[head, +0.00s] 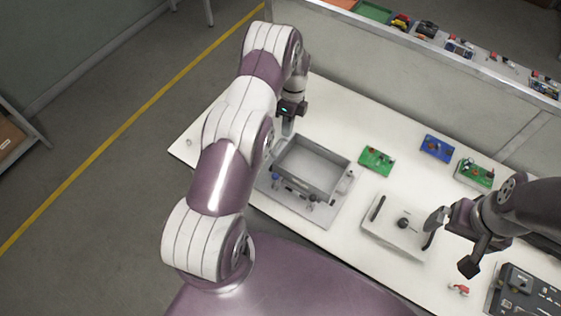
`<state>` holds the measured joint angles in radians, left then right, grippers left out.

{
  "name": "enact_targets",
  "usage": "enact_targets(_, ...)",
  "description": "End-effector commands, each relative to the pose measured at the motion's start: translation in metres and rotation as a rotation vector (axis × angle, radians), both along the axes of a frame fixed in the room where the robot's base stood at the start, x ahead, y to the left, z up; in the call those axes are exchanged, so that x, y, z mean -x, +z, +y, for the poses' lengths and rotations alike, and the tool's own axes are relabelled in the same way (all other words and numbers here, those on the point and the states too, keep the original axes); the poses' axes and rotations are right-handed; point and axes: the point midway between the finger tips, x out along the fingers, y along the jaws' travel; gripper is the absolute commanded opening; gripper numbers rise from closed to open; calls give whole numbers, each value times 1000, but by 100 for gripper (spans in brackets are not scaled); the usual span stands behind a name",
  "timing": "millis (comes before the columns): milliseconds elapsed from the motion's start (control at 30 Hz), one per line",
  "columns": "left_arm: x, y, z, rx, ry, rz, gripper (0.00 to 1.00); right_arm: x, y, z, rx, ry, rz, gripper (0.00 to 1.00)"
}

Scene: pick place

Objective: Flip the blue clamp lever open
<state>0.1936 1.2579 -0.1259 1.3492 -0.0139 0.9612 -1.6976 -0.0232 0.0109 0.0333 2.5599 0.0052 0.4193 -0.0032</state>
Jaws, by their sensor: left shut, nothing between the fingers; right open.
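A grey open-topped box (318,166) sits on a light fixture plate (318,214) at the left-middle of the white table. A small blue part (275,179), which looks like the clamp lever, stands at the box's left corner, partly beside my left arm. It is too small to tell its position. My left gripper (287,130) points down at the box's far left corner, apart from the blue part. Its fingers are shut and empty. My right gripper (452,241) is open and empty, above the table at the right.
Green boards (376,160) and a blue board (437,148) lie beyond the box. A light panel (397,229) with a dark knob lies left of my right gripper. A small red-and-white part (459,289) and a dark device (525,293) are at lower right. A shelf with parts (450,58) runs behind.

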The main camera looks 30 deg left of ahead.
Motion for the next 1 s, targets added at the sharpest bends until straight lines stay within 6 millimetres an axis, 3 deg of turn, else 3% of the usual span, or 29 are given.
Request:
enact_targets(167,1,-11,0,0,1,-2,0,0,-16,0,0,0,0,100)
enact_targets(367,8,-38,-1,-1,2,0,0,0,-59,0,0,0,1,100)
enact_targets(500,19,-54,-3,1,2,5,0,0,-40,0,0,0,0,100)
enact_targets(700,31,-93,-5,0,2,3,0,0,-22,0,0,0,0,100)
enact_targets(800,48,-91,-7,0,2,2,0,0,-5,0,0,0,0,100)
enact_targets(1000,66,-100,-9,1,1,-2,0,0,5,0,0,0,0,100)
